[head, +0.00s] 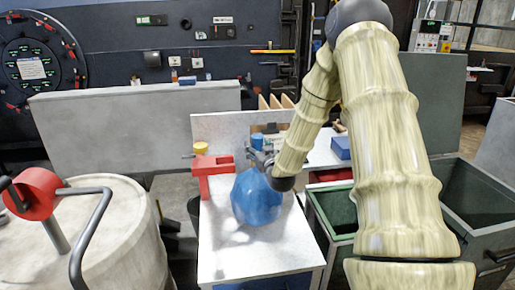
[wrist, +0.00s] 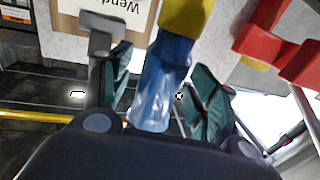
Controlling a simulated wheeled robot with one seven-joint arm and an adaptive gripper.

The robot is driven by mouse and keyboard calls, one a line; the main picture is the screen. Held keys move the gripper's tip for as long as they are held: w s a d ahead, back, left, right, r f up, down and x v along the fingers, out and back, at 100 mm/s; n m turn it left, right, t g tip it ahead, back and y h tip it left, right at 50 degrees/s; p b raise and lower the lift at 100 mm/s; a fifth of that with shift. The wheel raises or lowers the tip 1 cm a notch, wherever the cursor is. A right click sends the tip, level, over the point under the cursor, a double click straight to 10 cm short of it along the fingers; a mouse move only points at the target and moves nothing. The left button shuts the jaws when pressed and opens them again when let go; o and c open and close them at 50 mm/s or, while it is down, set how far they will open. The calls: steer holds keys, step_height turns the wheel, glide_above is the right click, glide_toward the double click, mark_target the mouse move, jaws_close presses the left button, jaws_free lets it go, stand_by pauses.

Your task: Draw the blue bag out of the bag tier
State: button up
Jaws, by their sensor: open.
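The blue bag (head: 258,198), faceted and bulky, sits on a white-topped stand (head: 225,262) in the head view. My gripper (head: 258,160) is just behind and above it, close to its upper edge; contact cannot be told. In the wrist view my open gripper (wrist: 160,88) has a dark green-padded finger on each side of a narrow glossy blue thing (wrist: 160,85) with a yellow part (wrist: 188,15) at its top. I cannot tell whether this is the bag's neck or another object. The gripper's far side is hidden in the head view.
A red clamp-like fixture (head: 213,170) stands left of the bag, with a yellow round item (head: 201,147) behind it. A white panel (head: 215,127) rises at the back. Green bins (head: 337,208) lie right. A pale drum with a red-handled crank (head: 36,190) stands left.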

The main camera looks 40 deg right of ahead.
steer(key=v, duration=1.1)
steer(key=shift+s, duration=0.3)
steer(key=shift+a, duration=0.1)
